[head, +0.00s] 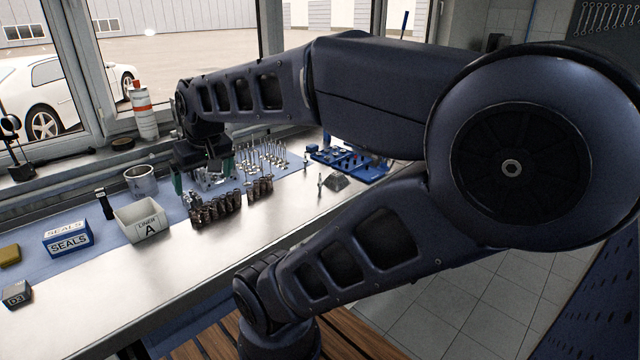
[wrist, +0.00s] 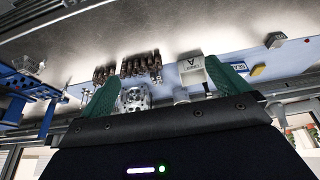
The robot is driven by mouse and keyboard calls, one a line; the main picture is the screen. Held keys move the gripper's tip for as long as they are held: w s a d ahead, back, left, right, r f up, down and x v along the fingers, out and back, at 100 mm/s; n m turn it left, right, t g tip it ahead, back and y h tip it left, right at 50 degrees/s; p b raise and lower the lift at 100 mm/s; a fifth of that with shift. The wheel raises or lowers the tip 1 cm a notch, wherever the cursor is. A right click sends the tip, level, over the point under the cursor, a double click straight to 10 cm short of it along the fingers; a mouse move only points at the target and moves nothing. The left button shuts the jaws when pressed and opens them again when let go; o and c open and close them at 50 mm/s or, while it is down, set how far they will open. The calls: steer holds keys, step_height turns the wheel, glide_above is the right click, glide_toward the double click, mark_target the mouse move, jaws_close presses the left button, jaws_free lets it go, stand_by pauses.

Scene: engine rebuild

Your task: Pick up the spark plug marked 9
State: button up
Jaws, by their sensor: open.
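My gripper (head: 203,174) hangs over the bench mat, with its green fingers apart. In the wrist view, my gripper (wrist: 164,68) is open and nothing is held between the fingers. A machined metal block (wrist: 135,98) shows beyond and between them. Dark coppery cylindrical parts (head: 215,207) stand in rows just in front of my gripper; they also show in the wrist view (wrist: 133,67). A small upright metal part (head: 320,184) stands alone to the right. No mark 9 is readable, so I cannot tell which part is the spark plug marked 9.
Silver valve-like parts (head: 268,155) stand right of my gripper. A blue tool tray (head: 375,172) lies farther right. A white bin labelled A (head: 143,219), a grey can (head: 141,181) and a blue SEALS box (head: 68,238) are left. The bench's front strip is mostly clear.

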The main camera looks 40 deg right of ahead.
stand_by(0.3)
steer(key=c, duration=1.3)
steer(key=shift+o, duration=0.2)
steer(key=w+d+f+m, duration=0.1)
steer(key=w+d+m, duration=0.3)
steer(key=w+d, duration=0.4)
steer(key=m+g+h, duration=0.5)
steer(key=m, duration=1)
glide_toward(321, 182)
steer(key=shift+n, duration=0.3)
steer(key=shift+w+d+r+x, duration=0.1)
steer(key=shift+d+x, duration=0.1)
steer(key=shift+x, duration=1.3)
steer(key=shift+w+d+r+x, duration=0.1)
steer(key=shift+d+x, duration=0.1)
steer(key=shift+x, duration=1.35)
steer(key=shift+w+d+r+x, duration=0.1)
steer(key=shift+w+d+x, duration=0.1)
steer(key=shift+x, duration=1.3)
